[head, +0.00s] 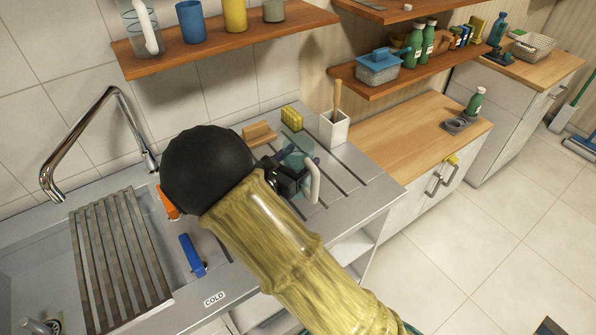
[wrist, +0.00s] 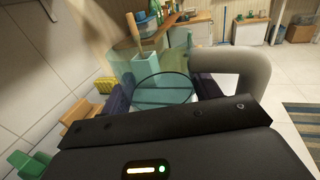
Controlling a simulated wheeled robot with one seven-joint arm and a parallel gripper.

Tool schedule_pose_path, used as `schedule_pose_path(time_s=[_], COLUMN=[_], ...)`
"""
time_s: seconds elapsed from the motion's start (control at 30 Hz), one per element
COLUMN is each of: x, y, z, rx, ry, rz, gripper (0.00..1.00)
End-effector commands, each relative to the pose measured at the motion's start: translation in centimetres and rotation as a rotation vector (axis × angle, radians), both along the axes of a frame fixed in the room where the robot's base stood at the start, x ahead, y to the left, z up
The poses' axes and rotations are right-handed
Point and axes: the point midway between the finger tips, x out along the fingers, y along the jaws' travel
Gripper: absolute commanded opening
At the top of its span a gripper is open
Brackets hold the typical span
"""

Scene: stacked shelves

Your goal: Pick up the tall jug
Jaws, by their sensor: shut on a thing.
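A clear, teal-tinted glass jug (head: 297,163) with a thick white handle is at the grooved steel drainboard (head: 352,185), right of the sink. My gripper (head: 296,168) is shut on this jug, with its dark fingers on either side of the glass. In the wrist view the round rim of the jug (wrist: 163,84) shows between the fingers, with the pale handle to its right. The jug looks upright. My gripper hides part of it, and I cannot tell whether its base touches the drainboard. Another glass jug (head: 137,24) with a white handle stands on the upper left shelf.
A white holder (head: 334,128) with a wooden-handled tool, a yellow sponge (head: 292,118) and a wooden block (head: 258,133) stand behind the jug. A blue object (head: 192,255) lies near the sink. The wooden counter (head: 410,125) to the right has clear room.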

Motion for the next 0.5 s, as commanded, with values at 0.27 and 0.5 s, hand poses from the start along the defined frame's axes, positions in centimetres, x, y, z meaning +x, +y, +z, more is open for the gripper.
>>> schedule_pose_path(time_s=[0.27,0.5], x=[0.0,0.0], y=[0.0,0.0], z=[3.8,4.2], rx=[0.001,-0.001], ry=[-0.001,0.000], rz=[0.001,0.002], gripper=[0.37,0.37])
